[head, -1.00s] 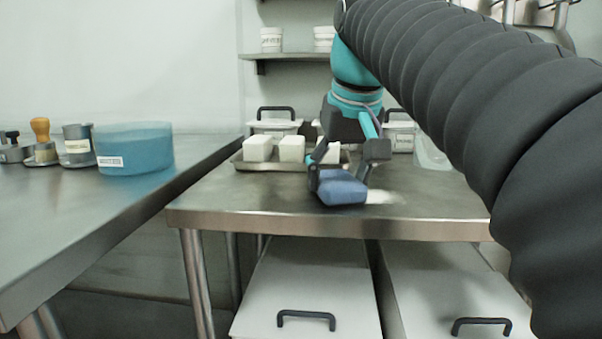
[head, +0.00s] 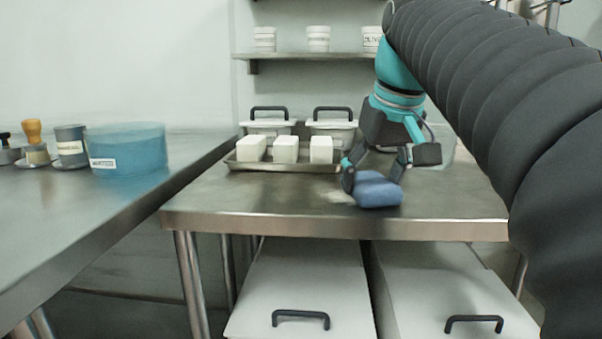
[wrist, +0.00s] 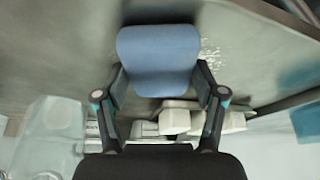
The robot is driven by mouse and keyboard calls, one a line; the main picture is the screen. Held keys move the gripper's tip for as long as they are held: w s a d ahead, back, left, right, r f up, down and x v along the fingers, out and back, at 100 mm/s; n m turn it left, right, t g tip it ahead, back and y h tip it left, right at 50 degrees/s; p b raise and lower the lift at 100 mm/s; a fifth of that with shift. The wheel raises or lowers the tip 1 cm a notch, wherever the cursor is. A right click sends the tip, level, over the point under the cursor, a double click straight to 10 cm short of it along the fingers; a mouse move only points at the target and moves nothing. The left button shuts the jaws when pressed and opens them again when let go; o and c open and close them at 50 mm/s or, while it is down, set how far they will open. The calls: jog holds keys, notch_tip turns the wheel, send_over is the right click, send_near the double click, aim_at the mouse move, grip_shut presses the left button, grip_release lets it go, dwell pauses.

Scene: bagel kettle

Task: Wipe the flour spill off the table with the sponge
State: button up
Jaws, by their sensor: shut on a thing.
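My gripper (head: 377,176) is shut on a blue sponge (head: 378,191), which it holds down at the steel table top (head: 270,205), near the front edge. The sponge also shows between the fingers in the wrist view (wrist: 158,58). A pale flour patch (head: 338,197) lies just left of the sponge in the head view, and it shows as white specks beside the sponge in the wrist view (wrist: 211,55). Part of the flour may be hidden under or behind the sponge.
A metal tray (head: 240,165) with white blocks (head: 286,150) stands behind, left of my gripper. Lidded bins (head: 333,128) stand at the back. A blue tub (head: 128,150) sits on the left counter. The table's front left is clear.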

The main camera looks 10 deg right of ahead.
aim_at(322, 194)
jog(key=shift+s+d+p, duration=0.15)
jog(key=shift+s+d, duration=0.1)
jog(key=shift+d, duration=0.5)
jog(key=shift+s+d+p, duration=0.15)
jog(key=shift+s+d, duration=0.1)
jog(key=shift+d, duration=0.55)
jog(key=shift+s+d+p, duration=0.15)
jog(key=shift+s+d, duration=0.1)
jog(key=shift+d, duration=0.5)
jog(key=shift+f, duration=0.1)
jog(key=shift+a, duration=0.1)
jog(key=shift+w+a+r+p, duration=0.1)
jog(key=shift+w+a+p, duration=0.25)
jog(key=shift+a, duration=0.9)
jog(key=shift+w+a+r+p, duration=0.15)
jog(key=shift+w+a, duration=0.35)
jog(key=shift+a, duration=0.75)
jog(key=shift+w+a+f+p, duration=0.1)
jog(key=shift+w+a+p, duration=0.25)
jog(key=shift+a, duration=0.9)
jog(key=shift+w+a, duration=0.2)
jog(key=shift+a, duration=0.45)
jog(key=shift+w+a, duration=0.25)
jog(key=shift+a, duration=0.35)
jog(key=shift+w+a, duration=0.2)
jog(key=shift+a, duration=0.45)
notch_tip(322, 194, up, 6)
jog(key=p, duration=0.6)
